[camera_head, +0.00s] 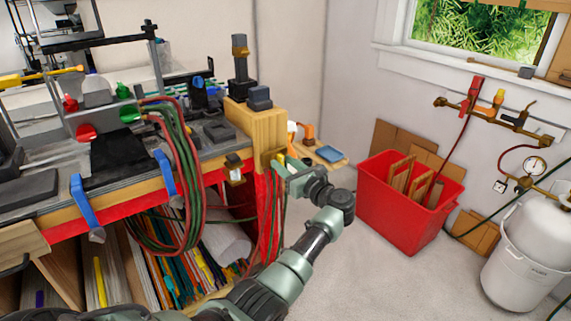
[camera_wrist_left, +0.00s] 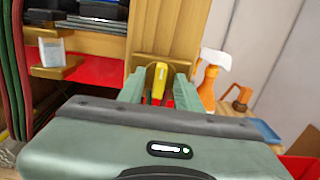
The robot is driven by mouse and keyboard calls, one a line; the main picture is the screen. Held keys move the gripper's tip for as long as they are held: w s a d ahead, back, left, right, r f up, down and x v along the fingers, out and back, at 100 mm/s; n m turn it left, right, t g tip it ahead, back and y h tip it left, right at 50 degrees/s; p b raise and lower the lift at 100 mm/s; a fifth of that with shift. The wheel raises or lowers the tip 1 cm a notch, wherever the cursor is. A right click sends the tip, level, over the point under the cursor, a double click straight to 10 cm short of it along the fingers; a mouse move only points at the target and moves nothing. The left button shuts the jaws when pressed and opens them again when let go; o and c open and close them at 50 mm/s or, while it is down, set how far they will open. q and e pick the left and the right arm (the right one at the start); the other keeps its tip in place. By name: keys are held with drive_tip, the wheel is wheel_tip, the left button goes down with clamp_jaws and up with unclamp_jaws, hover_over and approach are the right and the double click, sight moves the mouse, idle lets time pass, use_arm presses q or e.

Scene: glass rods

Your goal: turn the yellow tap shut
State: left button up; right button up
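The yellow tap (camera_wrist_left: 160,78) has a narrow, upright yellow handle on the wooden end post of the bench. In the head view it is a small yellow patch (camera_head: 281,159), mostly hidden by my gripper. My left gripper (camera_head: 285,167) is at that bench corner. In the left wrist view its two green fingers (camera_wrist_left: 159,90) are open, one on each side of the yellow handle, with a visible gap to it. The lower part of the handle is hidden behind the gripper body. My right gripper is in neither view.
Red and green hoses (camera_head: 180,170) hang at the bench front. An orange and white spray bottle (camera_wrist_left: 211,75) stands right of the tap. A red bin (camera_head: 404,215) and a white gas cylinder (camera_head: 540,245) stand on the right. Wall taps (camera_head: 497,98) sit on brass pipe.

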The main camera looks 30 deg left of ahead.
use_arm(q)
clamp_jaws()
